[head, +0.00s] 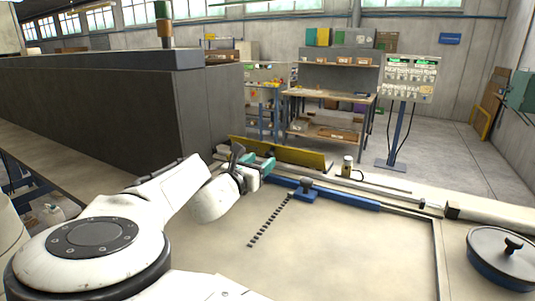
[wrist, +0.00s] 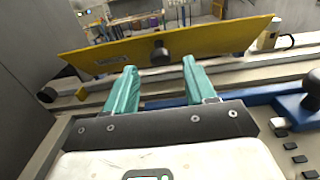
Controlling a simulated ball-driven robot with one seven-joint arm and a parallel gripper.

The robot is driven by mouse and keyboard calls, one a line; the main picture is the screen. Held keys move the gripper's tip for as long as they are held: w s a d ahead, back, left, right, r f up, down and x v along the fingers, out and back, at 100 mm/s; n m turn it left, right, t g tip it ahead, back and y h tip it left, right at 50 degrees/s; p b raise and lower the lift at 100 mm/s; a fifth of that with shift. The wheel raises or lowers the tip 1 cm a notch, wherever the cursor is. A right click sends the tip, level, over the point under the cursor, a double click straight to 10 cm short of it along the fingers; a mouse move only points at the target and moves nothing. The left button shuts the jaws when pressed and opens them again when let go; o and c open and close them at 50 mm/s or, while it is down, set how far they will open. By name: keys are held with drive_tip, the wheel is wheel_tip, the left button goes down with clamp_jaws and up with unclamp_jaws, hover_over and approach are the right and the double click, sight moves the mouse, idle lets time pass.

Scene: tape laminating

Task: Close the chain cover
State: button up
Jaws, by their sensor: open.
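The chain cover appears to be the long yellow panel (head: 302,156) along the far edge of the machine bed in the head view. In the wrist view the yellow panel (wrist: 220,38) stands tilted up and spans most of the picture, with a dark round knob (wrist: 159,53) at its middle. My gripper (head: 266,162) is at the near side of the panel, toward its left part. In the wrist view my gripper (wrist: 160,66) has its two green fingers apart and empty. The knob shows between the fingertips; whether they reach it, I cannot tell.
A blue bar with a blue-black clamp knob (head: 306,187) runs along the bed to the right of my gripper. A tall dark cabinet (head: 100,105) stands at left. A small cylinder (head: 347,166) and a round lidded pot (head: 503,256) are at right. The bed's middle is mostly clear.

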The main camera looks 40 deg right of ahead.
sight(268, 155)
drive_tip(key=shift+p+x, duration=0.4)
drive_tip(key=shift+x, duration=2)
drive_tip(key=shift+c, duration=0.4)
clamp_jaws()
